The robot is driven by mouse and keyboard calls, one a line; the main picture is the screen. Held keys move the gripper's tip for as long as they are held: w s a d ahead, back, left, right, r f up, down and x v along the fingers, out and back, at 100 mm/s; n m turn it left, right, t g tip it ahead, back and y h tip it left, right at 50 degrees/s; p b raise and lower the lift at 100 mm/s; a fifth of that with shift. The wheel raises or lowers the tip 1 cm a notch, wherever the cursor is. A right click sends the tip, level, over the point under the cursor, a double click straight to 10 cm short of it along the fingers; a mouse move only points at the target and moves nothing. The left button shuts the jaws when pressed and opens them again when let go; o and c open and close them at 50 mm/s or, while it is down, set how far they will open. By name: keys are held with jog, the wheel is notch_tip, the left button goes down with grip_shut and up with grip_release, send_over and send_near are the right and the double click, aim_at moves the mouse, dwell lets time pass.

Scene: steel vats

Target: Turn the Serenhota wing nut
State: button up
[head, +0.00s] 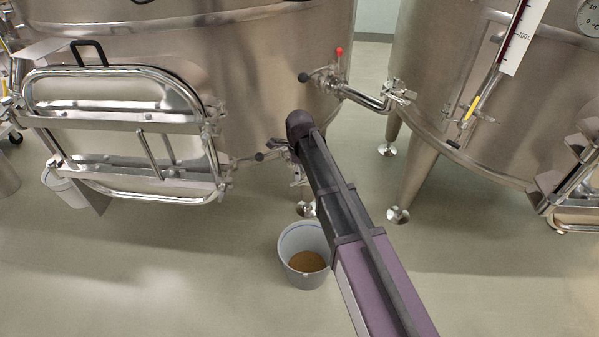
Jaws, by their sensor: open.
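I cannot pick out a wing nut marked Serenhota, and no such label is readable. A steel vat (240,60) stands at the left and back. A second steel vat (440,75) stands at the right. The left vat has a rectangular hatch door (118,118) with a tubular frame and small fittings (212,118) along its right edge. These fittings are too small to tell apart. My arm reaches up from the bottom right, and its dark end covers part of the left vat's lower outlet. My gripper does not show.
A grey bucket (287,270) with brown contents stands on the floor below the lower outlet. A red-tipped valve (338,65) and a bent pipe (362,98) stick out between the vats. A thermometer (521,35) is on the right vat. The front floor is open at both sides.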

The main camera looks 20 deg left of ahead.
grip_shut()
jog(key=shift+n, duration=0.4)
jog(key=n, duration=1.1)
jog(key=shift+s, duration=0.1)
jog(key=n, duration=0.6)
jog(key=shift+n, duration=0.4)
jog(key=n, duration=0.6)
jog(key=shift+d, duration=0.1)
jog(key=shift+n, duration=0.3)
